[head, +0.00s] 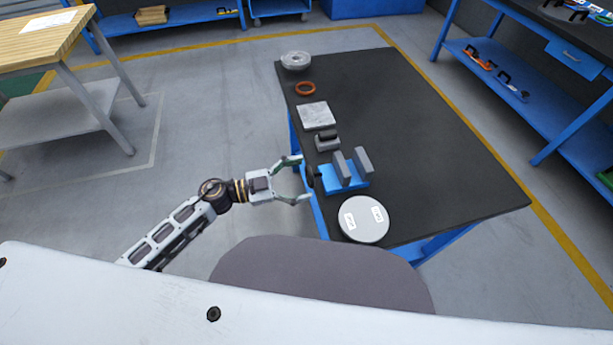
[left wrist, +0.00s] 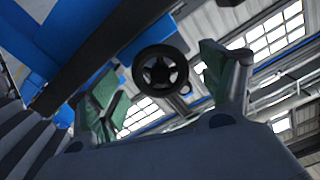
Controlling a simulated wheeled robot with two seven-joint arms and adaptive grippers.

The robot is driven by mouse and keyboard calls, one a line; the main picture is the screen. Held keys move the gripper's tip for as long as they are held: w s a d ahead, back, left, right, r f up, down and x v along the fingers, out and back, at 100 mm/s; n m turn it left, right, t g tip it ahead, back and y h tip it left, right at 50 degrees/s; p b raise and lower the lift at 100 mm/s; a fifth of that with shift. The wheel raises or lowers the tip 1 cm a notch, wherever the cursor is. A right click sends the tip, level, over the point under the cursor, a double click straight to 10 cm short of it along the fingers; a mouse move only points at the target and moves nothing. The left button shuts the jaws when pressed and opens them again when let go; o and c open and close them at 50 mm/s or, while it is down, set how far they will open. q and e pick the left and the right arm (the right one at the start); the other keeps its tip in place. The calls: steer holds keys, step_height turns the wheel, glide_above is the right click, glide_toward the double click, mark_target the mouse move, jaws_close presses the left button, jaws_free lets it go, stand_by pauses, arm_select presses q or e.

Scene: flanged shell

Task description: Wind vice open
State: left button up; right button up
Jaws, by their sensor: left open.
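The vice (head: 344,178) has a blue base and two grey jaws that stand apart. It sits at the left edge of the dark-topped table. Its black handwheel (head: 311,177) faces left, over the table edge. In the left wrist view the handwheel (left wrist: 161,71) is a dark ring with a star-shaped middle. My left gripper (head: 301,178) is open, with its fingers on either side of the handwheel. In the left wrist view the green-padded fingers (left wrist: 166,90) stand apart with the wheel between and beyond them; I cannot tell whether they touch it. My right gripper is not in view.
On the table (head: 440,150), a round lidded part (head: 364,219) with white labels lies in front of the vice. Behind it are a grey block (head: 327,141), a square plate (head: 316,116), an orange ring (head: 305,88) and a grey flanged part (head: 296,60). The table's right side is clear.

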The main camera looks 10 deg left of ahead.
arm_select(q)
steer(key=v, duration=0.9)
steer(key=shift+s+a, duration=0.15)
steer(key=shift+a, duration=0.15)
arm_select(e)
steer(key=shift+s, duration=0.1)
